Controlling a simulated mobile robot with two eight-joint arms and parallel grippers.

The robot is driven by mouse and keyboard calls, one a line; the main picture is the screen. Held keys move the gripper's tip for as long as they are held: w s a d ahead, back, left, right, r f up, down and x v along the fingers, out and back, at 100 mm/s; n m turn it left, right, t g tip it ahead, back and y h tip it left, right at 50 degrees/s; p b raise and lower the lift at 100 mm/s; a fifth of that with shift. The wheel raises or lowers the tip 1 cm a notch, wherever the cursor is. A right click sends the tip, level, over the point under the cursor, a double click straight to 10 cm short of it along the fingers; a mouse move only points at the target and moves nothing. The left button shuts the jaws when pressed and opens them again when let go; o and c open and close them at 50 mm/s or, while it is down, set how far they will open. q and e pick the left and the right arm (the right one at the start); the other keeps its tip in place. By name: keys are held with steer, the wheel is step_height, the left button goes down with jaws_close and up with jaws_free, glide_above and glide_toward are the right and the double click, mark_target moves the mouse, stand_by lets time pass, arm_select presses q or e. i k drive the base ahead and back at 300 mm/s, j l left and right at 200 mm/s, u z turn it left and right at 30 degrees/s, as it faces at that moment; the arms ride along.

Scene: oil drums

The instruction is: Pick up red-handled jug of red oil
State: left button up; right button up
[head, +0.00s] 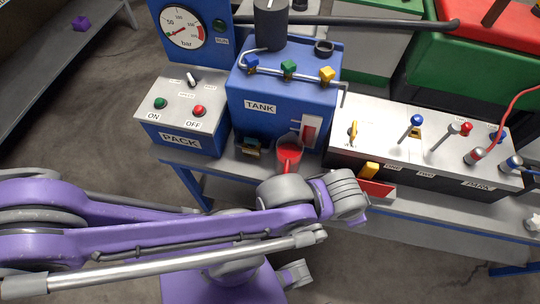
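A clear jug of red oil (290,147) with a red handle (287,164) stands on the grey bench shelf in front of the blue TANK box (284,105). Its handle points towards me, and the jug's lower part is partly hidden by my arm. My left arm comes in from the left across the front of the bench. Its grey wrist end (347,194) is just right of and below the jug. I cannot make out the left fingers or whether they hold anything. My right gripper does not show clearly.
A grey PACK box (181,120) with ON and OFF buttons stands left of the tank. A grey valve panel (425,143) with coloured levers stands to the right. A dark pipe runs above the tank. Green and red containers stand behind.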

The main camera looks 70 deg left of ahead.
mark_target(289, 148)
steer(key=u, duration=3.4)
steer(key=k+l, duration=0.4)
steer(key=l, duration=0.2)
steer(key=k+l+u, duration=0.1)
steer(key=k+l, duration=0.35)
steer(key=l, duration=0.15)
steer(key=i+j+u, duration=0.1)
steer(key=j, duration=0.2)
steer(key=j+u, duration=0.15)
steer(key=j, duration=0.2)
steer(key=i, duration=0.05)
